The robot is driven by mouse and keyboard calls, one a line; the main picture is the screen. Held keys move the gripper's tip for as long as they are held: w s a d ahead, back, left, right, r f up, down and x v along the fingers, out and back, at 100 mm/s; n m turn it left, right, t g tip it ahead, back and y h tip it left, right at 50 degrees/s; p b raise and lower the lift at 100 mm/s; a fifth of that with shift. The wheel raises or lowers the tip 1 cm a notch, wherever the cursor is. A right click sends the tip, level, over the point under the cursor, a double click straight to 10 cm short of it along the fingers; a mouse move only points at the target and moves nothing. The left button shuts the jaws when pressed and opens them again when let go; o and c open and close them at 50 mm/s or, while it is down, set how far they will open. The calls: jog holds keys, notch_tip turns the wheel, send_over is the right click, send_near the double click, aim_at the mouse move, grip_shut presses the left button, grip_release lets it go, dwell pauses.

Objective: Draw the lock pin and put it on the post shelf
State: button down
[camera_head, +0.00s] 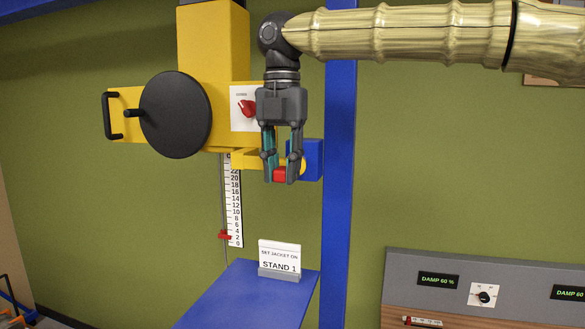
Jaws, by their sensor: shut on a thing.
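My gripper (280,178) points down in front of the yellow machine (214,45), just left of the blue post (339,130). Its fingers are shut on a small red piece (280,175), which looks like the head of the lock pin. The rest of the pin is hidden, and I cannot tell whether it sits in a hole. A yellow bracket (243,159) is behind the fingers. A blue block (313,158) on the post is close to their right. I cannot tell for sure which part is the post shelf.
A black disc (176,115) and black handle (112,116) are on the machine's left. A red knob (247,108) is beside my wrist. A scale (235,205) hangs below. A blue platform (250,297) bears a STAND 1 sign (279,259). A grey panel (400,268) is lower right.

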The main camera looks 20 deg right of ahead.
jog(key=shift+s+a, duration=0.7)
jog(key=shift+s, duration=0.3)
